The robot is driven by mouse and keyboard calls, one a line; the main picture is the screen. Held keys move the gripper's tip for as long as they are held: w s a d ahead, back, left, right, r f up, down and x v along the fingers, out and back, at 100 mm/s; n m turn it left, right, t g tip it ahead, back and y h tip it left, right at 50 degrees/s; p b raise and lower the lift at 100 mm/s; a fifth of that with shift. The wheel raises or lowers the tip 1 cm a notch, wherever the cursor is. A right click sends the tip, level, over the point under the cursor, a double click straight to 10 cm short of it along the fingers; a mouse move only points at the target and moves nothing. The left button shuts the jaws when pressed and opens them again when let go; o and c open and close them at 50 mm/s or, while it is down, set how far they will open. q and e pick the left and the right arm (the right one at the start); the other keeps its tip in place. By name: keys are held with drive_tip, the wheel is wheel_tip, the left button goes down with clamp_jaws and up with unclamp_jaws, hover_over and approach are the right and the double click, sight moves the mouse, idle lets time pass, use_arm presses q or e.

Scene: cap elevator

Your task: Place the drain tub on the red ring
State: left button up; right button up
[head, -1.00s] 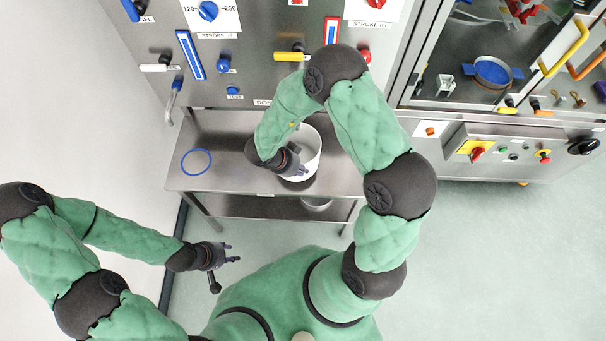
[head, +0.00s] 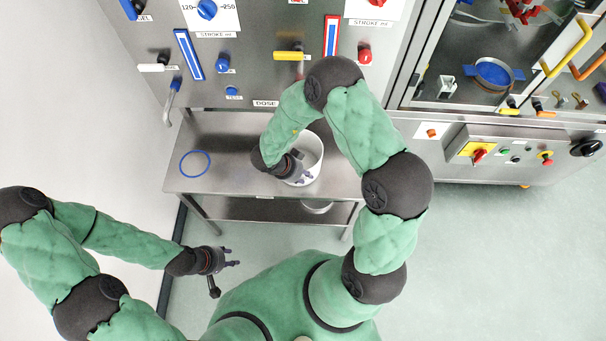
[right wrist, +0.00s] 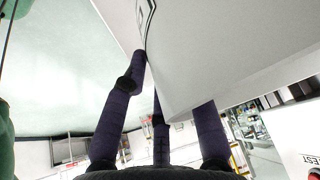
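The white drain tub (head: 313,150) stands on the right half of a steel bench. My right gripper (head: 299,176) is at its near left side, overlapping the rim. In the right wrist view the tub's pale wall (right wrist: 225,50) fills the upper right. One dark finger reaches the wall's left edge, and another finger passes behind the wall. Whether the fingers press on it is unclear. My left gripper (head: 233,257) is open and empty, low in front of the bench. A blue ring (head: 195,164) lies on the bench's left part. I see no red ring; the tub or arm may hide one.
The steel bench (head: 232,180) is clear between the blue ring and the tub. A lower shelf (head: 260,208) holds a round metal item. A panel with knobs and levers rises behind, including a blue-handled lever (head: 172,90) near the left end.

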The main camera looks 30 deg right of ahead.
drive_tip(key=shift+r, duration=0.1)
drive_tip(key=p+v, duration=0.3)
drive_tip(key=v, duration=0.9)
drive_tip(key=shift+p, duration=0.3)
drive_tip(key=shift+a, duration=0.15)
